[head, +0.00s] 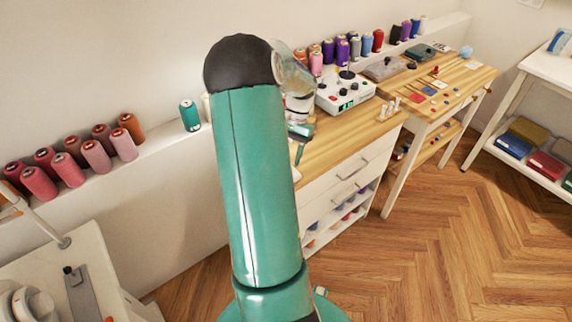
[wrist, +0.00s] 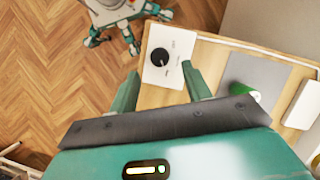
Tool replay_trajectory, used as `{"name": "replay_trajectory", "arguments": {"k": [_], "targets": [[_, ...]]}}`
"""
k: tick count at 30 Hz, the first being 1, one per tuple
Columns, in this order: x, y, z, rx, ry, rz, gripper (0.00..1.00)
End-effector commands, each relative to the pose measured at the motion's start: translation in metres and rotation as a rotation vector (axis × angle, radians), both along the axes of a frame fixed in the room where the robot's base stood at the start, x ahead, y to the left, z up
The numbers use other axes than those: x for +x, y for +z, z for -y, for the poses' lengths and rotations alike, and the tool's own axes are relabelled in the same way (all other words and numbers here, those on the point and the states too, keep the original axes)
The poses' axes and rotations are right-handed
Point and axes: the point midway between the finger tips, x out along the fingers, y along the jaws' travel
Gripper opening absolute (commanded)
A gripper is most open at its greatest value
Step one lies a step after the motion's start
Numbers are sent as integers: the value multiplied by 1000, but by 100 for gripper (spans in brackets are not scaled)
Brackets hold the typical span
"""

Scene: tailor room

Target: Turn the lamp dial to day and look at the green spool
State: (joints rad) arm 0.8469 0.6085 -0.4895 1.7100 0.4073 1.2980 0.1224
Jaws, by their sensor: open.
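The lamp dial is a round black knob (wrist: 159,57) on a white panel (wrist: 180,50), which lies on the wooden top. It shows in the wrist view just ahead of my gripper (wrist: 161,86); its markings are too small to read. My gripper is open, with its two green fingers apart and nothing between them. The panel and knob lie beyond the fingertips, and I cannot tell if they touch. In the head view my gripper (head: 300,132) is partly hidden by my arm. A green spool (head: 189,115) stands on the wall ledge left of my arm.
Pink and red spools (head: 94,155) line the ledge at left. A white box with knobs (head: 345,92) stands on the wooden counter (head: 376,124). The wood floor (head: 440,230) at right is clear.

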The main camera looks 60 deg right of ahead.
Motion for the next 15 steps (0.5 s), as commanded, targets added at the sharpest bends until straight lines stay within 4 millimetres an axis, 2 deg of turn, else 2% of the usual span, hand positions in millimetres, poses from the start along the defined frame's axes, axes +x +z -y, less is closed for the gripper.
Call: {"name": "replay_trajectory", "arguments": {"k": [3, 9, 15], "targets": [[0, 26, 12, -4, -2, 1, 49], [-1, 63, 26, -4, 1, 1, 49], [-2, 80, 33, -1, -1, 0, 49]]}}
